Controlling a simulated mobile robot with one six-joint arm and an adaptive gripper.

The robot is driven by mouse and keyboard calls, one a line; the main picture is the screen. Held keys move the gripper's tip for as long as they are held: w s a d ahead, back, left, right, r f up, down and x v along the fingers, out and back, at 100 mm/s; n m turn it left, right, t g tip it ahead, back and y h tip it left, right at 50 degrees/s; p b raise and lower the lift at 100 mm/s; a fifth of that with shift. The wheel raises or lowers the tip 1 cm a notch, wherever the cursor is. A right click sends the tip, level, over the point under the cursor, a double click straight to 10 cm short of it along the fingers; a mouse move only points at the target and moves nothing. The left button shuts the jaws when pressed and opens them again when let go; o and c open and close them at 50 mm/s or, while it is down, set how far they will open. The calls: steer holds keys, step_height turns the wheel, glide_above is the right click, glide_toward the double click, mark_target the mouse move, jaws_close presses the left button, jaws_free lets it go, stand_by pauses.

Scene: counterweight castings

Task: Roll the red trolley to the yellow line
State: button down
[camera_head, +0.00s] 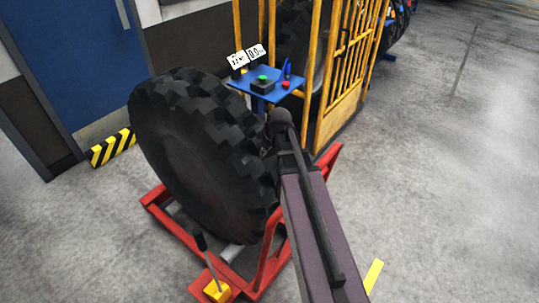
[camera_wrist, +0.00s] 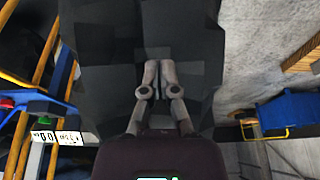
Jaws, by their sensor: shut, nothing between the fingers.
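The red trolley (camera_head: 180,233) is a low red frame on the grey floor, and a large black knobbly tyre (camera_head: 195,150) stands upright in it. A short yellow strip (camera_head: 374,274) shows on the floor at the lower right, partly behind my arm; it looks like the yellow line. In the wrist view, my gripper (camera_wrist: 158,68) is shut and empty. Its fingers point at the dark tyre tread (camera_wrist: 100,85); I cannot tell whether they touch it. In the head view my arm hides the trolley's right part, and the gripper cannot be made out.
A yellow barred cage (camera_head: 345,90) stands behind the tyre. A blue panel (camera_head: 262,82) with a green and a red button sits before it. A black-and-yellow striped block (camera_head: 110,147) lies by the blue door (camera_head: 75,55). A yellow-based lever (camera_head: 215,290) stands at the trolley's front. The floor at right is clear.

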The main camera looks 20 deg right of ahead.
steer(key=p+v, duration=0.8)
steer(key=v, duration=0.2)
steer(key=shift+p, duration=0.35)
steer(key=shift+s, duration=0.15)
steer(key=shift+f, duration=0.1)
steer(key=s+a+f+m+g+h+b, duration=0.2)
steer(key=s+a+f+m+b, duration=0.3)
steer(key=s+a, duration=0.5)
steer(key=a+f+g+b, duration=0.1)
steer(key=a+f, duration=0.1)
steer(key=a, duration=0.1)
steer(key=shift+a+m, duration=0.15)
steer(key=shift+m, duration=0.25)
